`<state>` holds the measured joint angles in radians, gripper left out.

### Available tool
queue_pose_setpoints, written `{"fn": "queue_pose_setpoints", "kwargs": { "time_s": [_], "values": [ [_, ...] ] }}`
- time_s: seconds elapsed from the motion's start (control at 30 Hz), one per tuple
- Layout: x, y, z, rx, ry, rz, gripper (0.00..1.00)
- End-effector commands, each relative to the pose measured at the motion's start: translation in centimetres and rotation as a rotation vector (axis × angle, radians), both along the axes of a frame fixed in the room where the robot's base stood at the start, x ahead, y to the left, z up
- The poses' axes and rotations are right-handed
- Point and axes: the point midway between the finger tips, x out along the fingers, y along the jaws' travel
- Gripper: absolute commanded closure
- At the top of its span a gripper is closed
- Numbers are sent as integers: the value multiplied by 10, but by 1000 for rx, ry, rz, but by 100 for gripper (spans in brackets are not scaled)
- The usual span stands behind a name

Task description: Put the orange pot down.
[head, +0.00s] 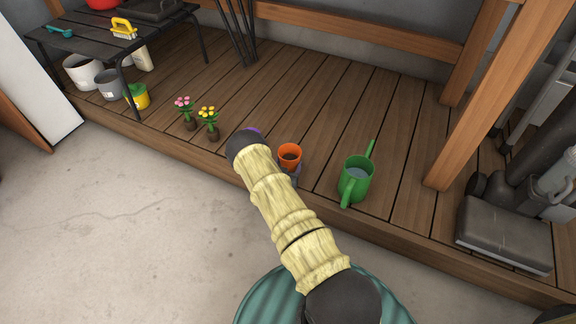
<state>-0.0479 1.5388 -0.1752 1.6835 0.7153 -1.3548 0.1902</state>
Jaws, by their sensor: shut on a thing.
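The orange pot (289,152) shows just beyond the end of my arm in the head view, upright, with dark brown inside it. It is at the front part of the wooden deck; I cannot tell whether its base touches the boards. My gripper (292,170) is mostly hidden behind my arm. A small grey part of it shows against the lower side of the pot, and it is shut on the pot. A bit of purple (254,131) shows behind the arm's end, too hidden to name.
A green watering can (355,181) stands right of the pot. Pink (188,114) and yellow (209,124) flowers stand to the left. A black table (75,45) with buckets under it is at the back left. A wooden post (490,110) and grey case (505,236) are right. Deck boards behind the pot are clear.

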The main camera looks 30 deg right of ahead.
Motion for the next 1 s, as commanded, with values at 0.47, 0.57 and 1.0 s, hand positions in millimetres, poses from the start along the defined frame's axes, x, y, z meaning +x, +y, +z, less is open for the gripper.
{"fn": "queue_pose_setpoints", "kwargs": {
  "time_s": [0.47, 0.57, 1.0],
  "values": [
    [0, 0, -4, -1, -1, -1, 15],
    [0, 0, -4, -1, -1, -1, 7],
    [-11, 10, 0, 1, 3, 0, 7]
  ]
}}
